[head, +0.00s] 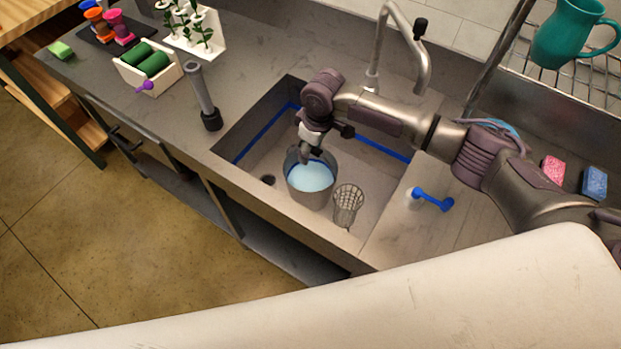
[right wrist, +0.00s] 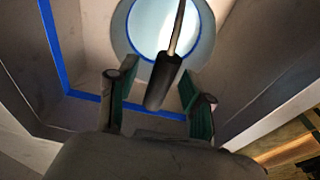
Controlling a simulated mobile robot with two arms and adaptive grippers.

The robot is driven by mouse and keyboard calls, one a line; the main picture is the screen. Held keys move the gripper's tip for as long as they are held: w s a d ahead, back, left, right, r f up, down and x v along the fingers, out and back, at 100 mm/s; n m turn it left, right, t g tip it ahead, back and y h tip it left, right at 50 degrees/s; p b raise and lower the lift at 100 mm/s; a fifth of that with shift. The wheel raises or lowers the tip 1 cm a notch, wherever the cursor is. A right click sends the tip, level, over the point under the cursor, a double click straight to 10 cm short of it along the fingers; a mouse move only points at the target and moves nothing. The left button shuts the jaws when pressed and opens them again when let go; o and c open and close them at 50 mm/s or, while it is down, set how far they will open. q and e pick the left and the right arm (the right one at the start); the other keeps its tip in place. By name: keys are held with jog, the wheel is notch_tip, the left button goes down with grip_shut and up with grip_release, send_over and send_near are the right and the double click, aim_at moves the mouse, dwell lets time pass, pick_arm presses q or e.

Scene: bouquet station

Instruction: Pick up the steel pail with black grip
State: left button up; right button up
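The steel pail (head: 311,186) stands in the sink with pale blue liquid in it. In the right wrist view the pail (right wrist: 122,42) is at the top, and its black grip (right wrist: 163,82) on the wire handle lies between the fingers. My right gripper (head: 305,156) reaches down into the sink at the pail's rim. In the right wrist view the right gripper (right wrist: 158,92) has its two green-padded fingers apart on either side of the grip, with gaps showing. My left gripper is not in view.
A wire mesh cup (head: 347,204) stands in the sink close to the pail's right. The sink walls carry a blue line (head: 383,150). A faucet (head: 425,75) rises behind. A grey upright tool (head: 203,95) stands on the counter left of the sink.

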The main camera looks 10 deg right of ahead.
grip_shut()
jog(key=shift+w+r, duration=0.2)
